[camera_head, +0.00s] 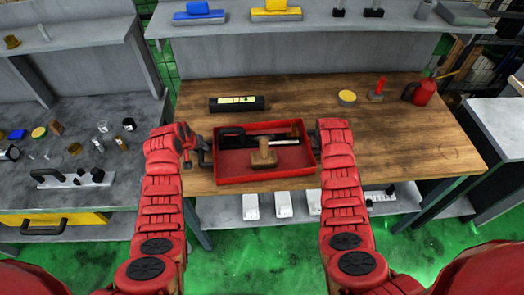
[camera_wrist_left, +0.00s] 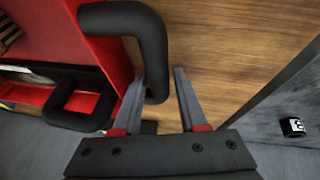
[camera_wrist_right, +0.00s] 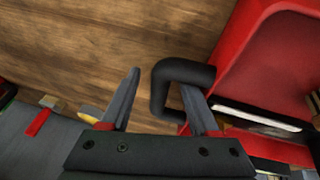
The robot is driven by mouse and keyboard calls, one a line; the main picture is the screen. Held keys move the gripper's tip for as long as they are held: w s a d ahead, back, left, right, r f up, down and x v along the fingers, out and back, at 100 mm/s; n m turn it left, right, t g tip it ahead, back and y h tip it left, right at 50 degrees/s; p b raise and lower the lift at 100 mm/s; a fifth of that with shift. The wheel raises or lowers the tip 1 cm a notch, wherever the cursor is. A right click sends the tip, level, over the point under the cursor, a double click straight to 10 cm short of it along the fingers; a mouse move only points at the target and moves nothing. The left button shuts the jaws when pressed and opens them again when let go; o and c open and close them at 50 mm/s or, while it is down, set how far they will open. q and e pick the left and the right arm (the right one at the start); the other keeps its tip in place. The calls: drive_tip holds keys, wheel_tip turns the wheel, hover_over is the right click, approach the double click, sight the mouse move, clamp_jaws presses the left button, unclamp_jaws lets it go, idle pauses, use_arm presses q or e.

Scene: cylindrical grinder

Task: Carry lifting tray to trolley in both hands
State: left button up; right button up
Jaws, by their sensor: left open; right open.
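The red lifting tray (camera_head: 229,177) lies on the wooden workbench near its front edge. It holds a wooden tool (camera_head: 264,154) and a long black-handled tool (camera_head: 232,132). My left gripper (camera_head: 202,152) is open at the tray's left side; in the left wrist view its fingers (camera_wrist_left: 159,78) stand either side of a black handle (camera_wrist_left: 154,50). My right gripper (camera_wrist_right: 160,80) is open at the tray's right side, with the black right handle (camera_wrist_right: 162,88) between its fingers. In the head view my right gripper is mostly hidden by its arm. I cannot identify a trolley.
The wooden bench (camera_head: 400,135) also carries a black cylinder with a yellow label (camera_head: 237,103), a yellow-topped tin (camera_head: 347,98), a red-handled tool (camera_head: 377,90) and a red can (camera_head: 420,91). A grey bench (camera_head: 75,150) with small parts stands left. Green floor (camera_head: 270,255) shows in front.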

use_arm(q)
clamp_jaws()
use_arm(e)
drive_tip(key=c, duration=0.7)
clamp_jaws()
drive_tip(key=shift+r, duration=0.1)
idle(0.5)
